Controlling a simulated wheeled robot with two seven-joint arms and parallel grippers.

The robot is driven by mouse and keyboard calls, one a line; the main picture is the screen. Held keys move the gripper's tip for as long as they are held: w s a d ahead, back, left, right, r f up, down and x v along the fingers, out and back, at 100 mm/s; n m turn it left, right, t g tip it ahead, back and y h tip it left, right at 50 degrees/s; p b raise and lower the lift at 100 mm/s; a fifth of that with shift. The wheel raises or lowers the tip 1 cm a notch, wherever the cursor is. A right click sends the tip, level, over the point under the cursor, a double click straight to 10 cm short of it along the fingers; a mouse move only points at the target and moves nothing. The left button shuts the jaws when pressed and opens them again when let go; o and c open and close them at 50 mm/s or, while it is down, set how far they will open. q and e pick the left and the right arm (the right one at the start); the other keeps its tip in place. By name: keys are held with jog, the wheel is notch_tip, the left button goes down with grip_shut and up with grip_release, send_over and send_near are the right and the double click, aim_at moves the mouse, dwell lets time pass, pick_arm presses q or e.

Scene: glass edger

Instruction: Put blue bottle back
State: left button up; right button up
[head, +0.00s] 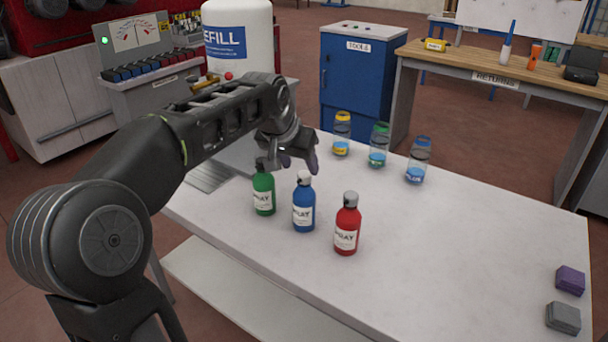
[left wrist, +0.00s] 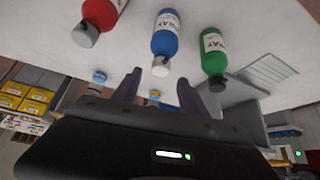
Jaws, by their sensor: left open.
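The blue bottle (head: 304,208) with a grey-white cap and a SPRAY label stands upright on the white table (head: 450,245), between a green bottle (head: 263,192) and a red bottle (head: 347,228). My left gripper (head: 298,160) is above and behind the green and blue bottles, open and empty. In the left wrist view the blue bottle (left wrist: 166,38) appears just beyond the gap between the open fingers (left wrist: 158,92), apart from them. The green bottle (left wrist: 213,52) and red bottle (left wrist: 98,20) stand on either side of it there. My right gripper is out of view.
Several glass jars stand behind the bottles, with yellow (head: 342,133), green (head: 379,146) and blue (head: 419,160) lids. A purple block (head: 570,280) and grey block (head: 563,318) lie at the right. A large white refill tank (head: 238,40) stands behind. The table's middle right is clear.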

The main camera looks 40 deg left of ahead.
pick_arm(q)
jog(key=v, duration=0.3)
jog(key=shift+r, duration=0.1)
jog(key=shift+s, duration=0.1)
dwell(0.8)
